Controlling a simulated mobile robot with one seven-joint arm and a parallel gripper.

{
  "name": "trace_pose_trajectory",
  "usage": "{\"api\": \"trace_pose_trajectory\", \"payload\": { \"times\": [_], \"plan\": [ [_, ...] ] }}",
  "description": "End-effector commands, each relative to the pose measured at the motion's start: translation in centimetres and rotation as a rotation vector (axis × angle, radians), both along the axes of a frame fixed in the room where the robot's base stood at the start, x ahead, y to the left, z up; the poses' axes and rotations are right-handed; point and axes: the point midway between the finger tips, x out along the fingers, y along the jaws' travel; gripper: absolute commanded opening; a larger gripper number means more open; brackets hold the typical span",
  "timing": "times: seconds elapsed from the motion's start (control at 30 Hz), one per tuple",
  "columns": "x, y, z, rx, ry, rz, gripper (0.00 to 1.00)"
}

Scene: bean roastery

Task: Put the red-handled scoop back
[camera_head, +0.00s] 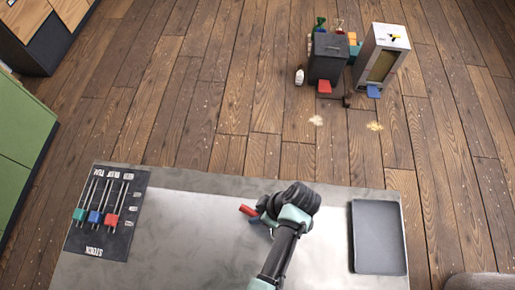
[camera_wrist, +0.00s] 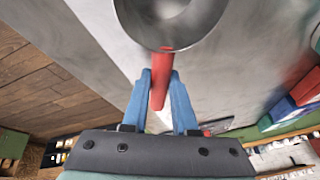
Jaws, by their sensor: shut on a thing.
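The red-handled scoop shows in the wrist view, with its round metal bowl (camera_wrist: 172,22) at the top and its red handle (camera_wrist: 158,92) running down between my fingers. My gripper (camera_wrist: 160,80) is shut on that handle, one blue finger on each side. In the head view my gripper (camera_head: 262,216) is over the middle of the grey table, and a piece of the red handle (camera_head: 248,210) sticks out to its left. My arm hides the bowl there. A dark board (camera_head: 119,243) with white lettering lies at the table's left, holding tools with teal, blue and red parts.
The grey table (camera_head: 180,250) is bare between the board and my arm. A dark shallow tray (camera_head: 378,237) lies at its right. Beyond the table, a dark bin (camera_head: 327,58), a grey box (camera_head: 384,55) and a small bottle (camera_head: 299,75) stand on the wooden floor.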

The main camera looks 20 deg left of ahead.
Motion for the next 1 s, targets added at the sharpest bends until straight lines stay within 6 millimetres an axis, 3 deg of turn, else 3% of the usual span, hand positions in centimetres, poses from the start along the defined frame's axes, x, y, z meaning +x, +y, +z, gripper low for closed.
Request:
{"api": "trace_pose_trajectory", "payload": {
  "times": [0.27,0.3,0.43,0.77,1.0],
  "plan": [
    [0.0,0.0,-0.4,0.000,-0.001,0.000,0.00],
    [0.0,0.0,-0.3,0.000,0.000,0.000,0.32],
    [0.0,0.0,-0.2,0.000,0.000,0.000,0.55],
    [0.0,0.0,0.0,0.000,0.000,0.000,0.56],
    [0.5,-1.1,2.6,0.000,-0.005,-0.003,0.56]
  ]
}}
